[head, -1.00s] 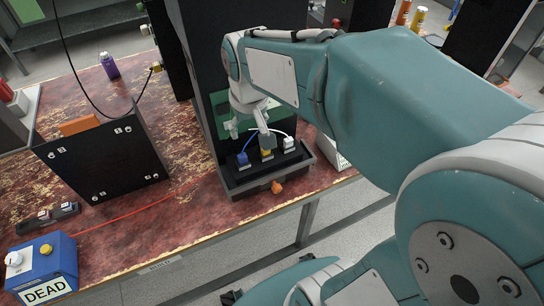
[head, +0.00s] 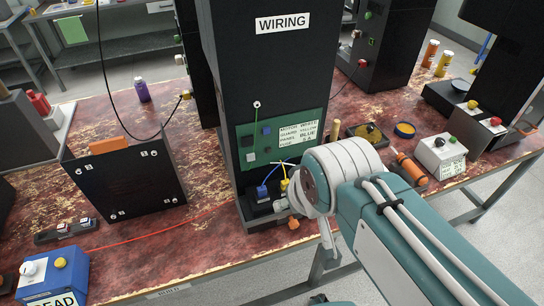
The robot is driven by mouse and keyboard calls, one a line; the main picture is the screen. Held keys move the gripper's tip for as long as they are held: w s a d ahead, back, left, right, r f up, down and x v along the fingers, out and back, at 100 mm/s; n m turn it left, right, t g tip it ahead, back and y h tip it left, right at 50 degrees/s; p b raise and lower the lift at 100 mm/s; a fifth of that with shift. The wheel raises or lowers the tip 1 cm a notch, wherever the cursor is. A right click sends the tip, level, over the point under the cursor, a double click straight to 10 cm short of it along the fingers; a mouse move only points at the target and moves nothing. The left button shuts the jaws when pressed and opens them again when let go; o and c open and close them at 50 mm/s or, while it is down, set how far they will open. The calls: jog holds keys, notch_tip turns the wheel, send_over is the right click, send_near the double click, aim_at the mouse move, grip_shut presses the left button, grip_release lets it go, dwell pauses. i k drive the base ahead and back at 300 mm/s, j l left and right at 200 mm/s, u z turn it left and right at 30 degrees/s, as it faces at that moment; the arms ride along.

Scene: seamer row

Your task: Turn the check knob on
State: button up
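No knob in view is marked "check". A white knob (head: 28,268) sits on the blue box (head: 72,270) at the lower left, beside a yellow button (head: 60,263); the box's partly cut-off label appears to read "DEAD". My gripper (head: 290,207) is in front of the black WIRING cabinet (head: 283,70), near the terminal block with a blue plug (head: 262,193) and a yellow plug (head: 284,186).
A green panel (head: 272,151) with a wiring label is on the cabinet. A black panel (head: 125,178) with an orange block stands at left; a red cord (head: 160,229) crosses the table. An orange tool (head: 408,168) lies right of my arm. Table space between blue box and cabinet is mostly clear.

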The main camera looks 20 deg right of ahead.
aim_at(28, 267)
jog(key=k+j+u, duration=0.1)
jog(key=u, duration=0.3)
jog(key=k+j+u, duration=0.1)
jog(key=u, duration=0.25)
jog(key=k+j+u, duration=0.1)
jog(key=u, duration=0.3)
jog(key=j+u, duration=0.2)
jog(key=u, duration=0.15)
jog(key=k, duration=0.05)
